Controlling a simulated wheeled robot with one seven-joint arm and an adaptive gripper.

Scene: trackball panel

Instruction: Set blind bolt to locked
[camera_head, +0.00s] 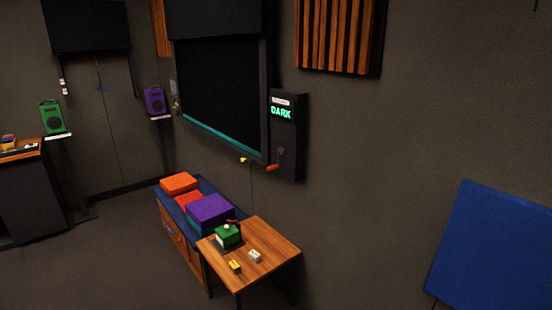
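A dark blind or screen (222,95) in a dark frame hangs on the wall, with a teal strip (215,137) along its lower edge. A dark control box (288,150) is mounted at its right. The box has a white label and a lit green display (281,113) reading DARK. A small orange handle (271,168) sticks out near the box's lower left. A small yellow piece (243,160) sits at the frame's bottom edge. I cannot tell which part is the blind bolt, or its setting. My gripper is not in view.
Below the blind, a wooden table (271,268) holds a green box (228,235) and small yellow and white blocks. A low cabinet (180,240) with coloured cushions stands behind it. Speakers on stands are at the left. A blue panel (495,250) is at the right. The left floor is clear.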

